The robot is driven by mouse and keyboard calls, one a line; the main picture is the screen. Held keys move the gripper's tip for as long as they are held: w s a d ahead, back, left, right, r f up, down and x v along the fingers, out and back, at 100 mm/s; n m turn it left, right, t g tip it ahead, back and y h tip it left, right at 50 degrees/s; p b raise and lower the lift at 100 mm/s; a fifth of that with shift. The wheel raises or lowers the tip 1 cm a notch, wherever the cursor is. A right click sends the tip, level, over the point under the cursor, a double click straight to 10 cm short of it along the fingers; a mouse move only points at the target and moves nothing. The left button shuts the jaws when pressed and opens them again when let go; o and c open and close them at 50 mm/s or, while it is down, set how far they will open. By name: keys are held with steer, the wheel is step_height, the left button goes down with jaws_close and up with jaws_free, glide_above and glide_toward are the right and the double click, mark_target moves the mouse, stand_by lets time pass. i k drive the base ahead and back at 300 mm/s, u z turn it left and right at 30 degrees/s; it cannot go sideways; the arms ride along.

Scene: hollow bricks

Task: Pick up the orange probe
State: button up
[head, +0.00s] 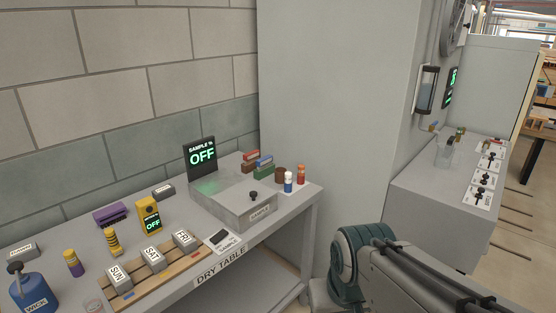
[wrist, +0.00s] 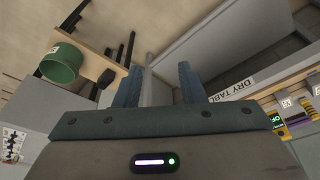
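A yellow-orange handheld meter (head: 149,213) with a green "OFF" display stands on the dry table (head: 222,268), left of centre in the head view. It also shows at the right edge of the wrist view (wrist: 275,118). A yellow-and-black banded piece (head: 111,241) stands left of it. An orange-red bottle with a white band (head: 301,174) stands at the table's right end. I cannot tell for certain which of these is the orange probe. My gripper (wrist: 160,82) is open and empty, its two fingers apart, away from the table things. The head view does not show its fingers.
The sample tray (head: 245,211) stands at the table's back right, with a display (head: 201,157) behind it. Bricks SUN (head: 118,277), SAT and FRI sit on a wooden rack. A blue WICK bottle (head: 33,290) stands at the left. A green pot (wrist: 62,62) shows in the wrist view.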

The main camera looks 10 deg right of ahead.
mark_target(301, 167)
steer(key=z, duration=0.2)
steer(key=i, duration=1.7)
steer(key=z, duration=0.35)
